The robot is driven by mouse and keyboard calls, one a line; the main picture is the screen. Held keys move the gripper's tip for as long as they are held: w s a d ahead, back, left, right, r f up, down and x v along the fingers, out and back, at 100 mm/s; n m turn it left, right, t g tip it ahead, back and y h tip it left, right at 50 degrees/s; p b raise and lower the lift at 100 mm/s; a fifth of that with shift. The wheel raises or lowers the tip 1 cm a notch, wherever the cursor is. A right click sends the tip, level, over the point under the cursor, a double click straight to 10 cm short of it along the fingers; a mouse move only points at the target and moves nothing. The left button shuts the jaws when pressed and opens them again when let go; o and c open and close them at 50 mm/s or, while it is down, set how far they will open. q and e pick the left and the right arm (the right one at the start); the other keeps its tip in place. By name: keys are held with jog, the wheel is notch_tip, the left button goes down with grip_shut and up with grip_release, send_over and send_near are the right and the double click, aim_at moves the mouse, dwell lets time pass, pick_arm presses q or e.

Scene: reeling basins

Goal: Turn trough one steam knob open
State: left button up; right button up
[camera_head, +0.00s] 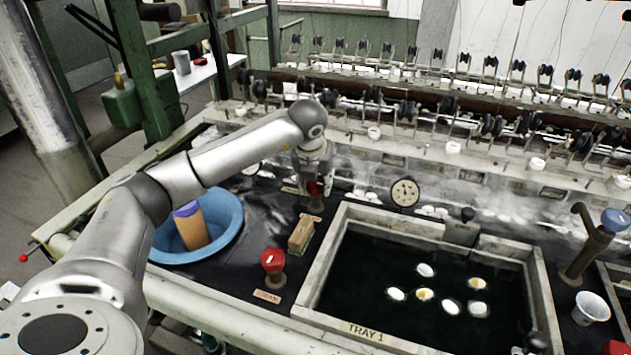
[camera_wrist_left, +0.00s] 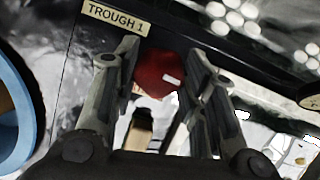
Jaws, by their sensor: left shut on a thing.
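A red knob (camera_head: 314,188) with a white mark stands on the dark counter behind the basin, below my left gripper (camera_head: 318,170). In the left wrist view the red knob (camera_wrist_left: 160,74) sits between the fingers of the left gripper (camera_wrist_left: 167,62), which is shut on it. A "TROUGH 1" label (camera_wrist_left: 116,17) is beside this knob. The fingers and wrist hide part of the knob in the head view. A second red knob (camera_head: 273,260) stands nearer the front, with a small plate (camera_head: 267,296) below it. My right gripper is out of view.
A blue bowl (camera_head: 232,240) holding a purple-topped tan object (camera_head: 192,228) is left of the knobs. A wooden block (camera_head: 302,234) lies between the knobs. The Tray 1 basin (camera_head: 540,290) with floating cocoons is to the right. A round gauge (camera_head: 405,192) stands behind it.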

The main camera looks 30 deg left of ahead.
pick_arm(q)
jog(key=o, duration=1)
jog(key=shift+r, duration=0.1)
jog(key=v, duration=1.1)
jog(key=shift+r, duration=0.4)
jog(key=shift+s, duration=0.15)
